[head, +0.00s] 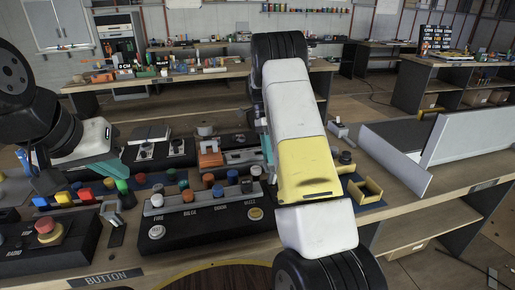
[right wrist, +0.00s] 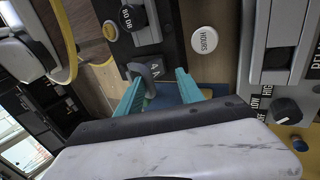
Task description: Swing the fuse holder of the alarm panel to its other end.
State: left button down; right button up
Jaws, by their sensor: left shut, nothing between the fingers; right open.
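In the right wrist view a small dark grey lever-like piece (right wrist: 148,71), apparently the fuse holder, stands beside a "4 A" label on a black panel (right wrist: 172,42). The panel appears to be the alarm panel. My right gripper (right wrist: 160,77) is open, its teal fingers on either side of the lever. I cannot tell whether they touch it. In the head view my right arm hides the lever and most of this gripper. My left gripper (head: 119,165) is shut and empty at the left, above the bench near the coloured knobs.
A black panel with coloured lamps (head: 210,212) stands in front, with a red mushroom button (head: 46,228) to its left. An orange piece (head: 210,151) is behind the lamps. A yellow bracket (head: 362,189) and grey low walls (head: 400,160) lie right of my right arm.

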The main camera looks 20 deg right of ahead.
jog(key=shift+a, duration=0.15)
jog(key=v, duration=0.7)
jog(key=shift+w+r, duration=0.2)
jog(key=shift+r, duration=0.15)
